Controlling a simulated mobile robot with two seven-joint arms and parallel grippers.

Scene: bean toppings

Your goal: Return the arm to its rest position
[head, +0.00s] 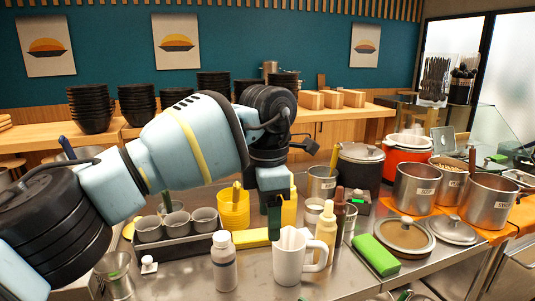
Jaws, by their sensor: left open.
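My left arm reaches in from the left and bends down over the steel counter (200,282). My left gripper (274,222) points down just behind the white mug (289,262). It is open, and I see nothing held in it. The mug stands upright with its handle to the right and pale content showing at its rim. I cannot tell whether the fingers touch the mug. My right gripper is not in view.
Around the gripper stand a white bottle (223,262), a yellow container (233,210), sauce bottles (326,232) and a rack of grey cups (176,240). A green block (375,255) lies to the right. Steel pots (415,190) and a lid (404,236) stand farther right.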

